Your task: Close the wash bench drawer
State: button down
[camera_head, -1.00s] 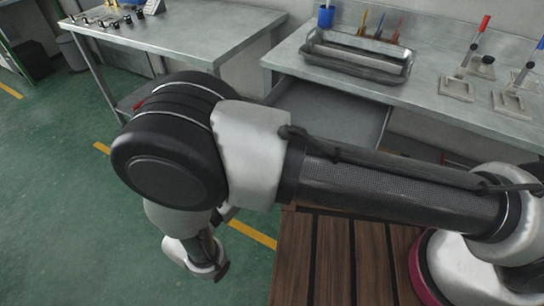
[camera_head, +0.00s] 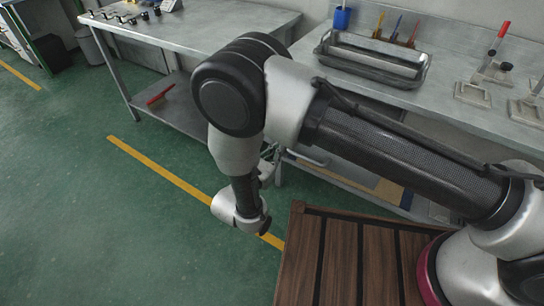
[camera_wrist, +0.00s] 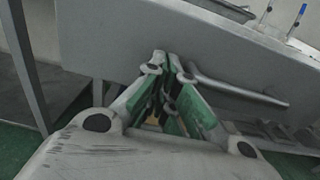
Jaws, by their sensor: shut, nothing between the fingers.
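The wash bench (camera_head: 440,98) is the metal bench at the upper right in the head view. The grey drawer front (camera_wrist: 110,35) fills much of the wrist view, with a bar handle (camera_wrist: 240,90) to the right of my fingers. The handle also shows below my arm in the head view (camera_head: 306,160). No drawer interior is visible now; my arm covers part of that area, so I cannot tell whether the drawer is fully shut. My gripper (camera_wrist: 168,70) is shut and empty, its fingertips at or very close to the drawer front. Contact is unclear.
A metal tray (camera_head: 372,62), a blue cup (camera_head: 342,18) and several tools stand on the wash bench. Another metal table (camera_head: 200,30) is at the upper left, with a red brush (camera_head: 160,95) on its lower shelf. A wooden slatted surface (camera_head: 340,260) is near me. Green floor is free at left.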

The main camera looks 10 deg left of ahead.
jog(key=shift+w+d, duration=0.1)
jog(key=shift+w, duration=0.1)
jog(key=x, duration=2.8)
jog(key=shift+w+f, duration=0.1)
jog(key=shift+w+d, duration=0.2)
jog(key=shift+w, duration=0.25)
